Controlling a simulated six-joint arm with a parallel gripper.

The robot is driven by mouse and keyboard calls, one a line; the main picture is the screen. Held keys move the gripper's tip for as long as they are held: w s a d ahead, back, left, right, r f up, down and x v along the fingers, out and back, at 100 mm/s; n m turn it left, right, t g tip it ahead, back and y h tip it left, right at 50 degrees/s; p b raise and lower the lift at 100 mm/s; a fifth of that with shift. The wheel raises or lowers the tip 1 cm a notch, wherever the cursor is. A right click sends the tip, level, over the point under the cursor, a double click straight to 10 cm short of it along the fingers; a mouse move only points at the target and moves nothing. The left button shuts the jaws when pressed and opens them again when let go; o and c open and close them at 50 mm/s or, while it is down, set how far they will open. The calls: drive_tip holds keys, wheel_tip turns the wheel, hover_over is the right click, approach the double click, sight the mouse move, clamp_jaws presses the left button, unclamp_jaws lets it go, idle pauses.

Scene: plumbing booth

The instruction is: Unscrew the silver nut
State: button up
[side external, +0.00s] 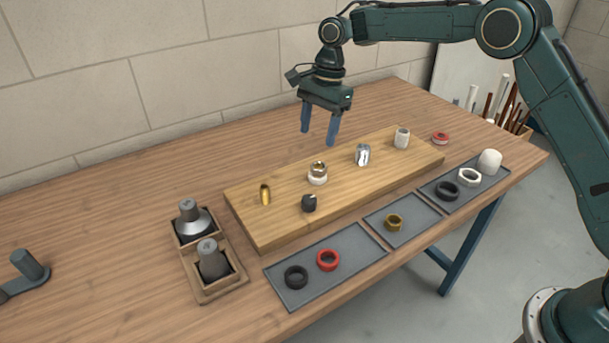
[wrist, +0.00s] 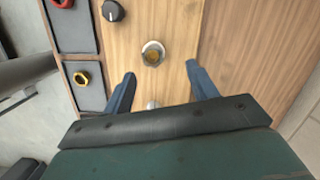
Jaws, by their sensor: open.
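On the wooden board stands a shiny silver piece (side external: 362,154); in the wrist view only a small part of it (wrist: 152,104) shows above my gripper's body. To its left is a brass-topped fitting (side external: 318,172) with a pale base; in the wrist view it appears as a brass centre in a silver hexagonal ring (wrist: 153,53). I cannot tell for certain which of the two is the silver nut. My gripper (side external: 318,137) is open and empty, fingers pointing down, above the board's back edge and apart from everything. Its fingers (wrist: 161,70) also show in the wrist view.
The board (side external: 262,233) also carries a brass piece (side external: 265,194), a black knob (side external: 309,202) and a white cylinder (side external: 402,138). Grey trays with rings (side external: 328,260) lie along its front. A wooden holder (side external: 222,284) stands left. The table behind the board is clear.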

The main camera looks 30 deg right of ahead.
wheel_tip(320, 180, up, 4)
drive_tip(key=h, duration=0.2)
hover_over(321, 163)
drive_tip(key=shift+s+a+r, duration=0.15)
drive_tip(key=shift+r, duration=0.3)
drive_tip(key=shift+s+a+r, duration=0.1)
drive_tip(key=shift+s+r, duration=0.05)
drive_tip(key=shift+r, duration=0.3)
drive_tip(key=shift+f, duration=6.9)
drive_tip(key=shift+c, duration=0.2)
drive_tip(key=c, duration=1)
drive_tip(key=shift+c, duration=0.2)
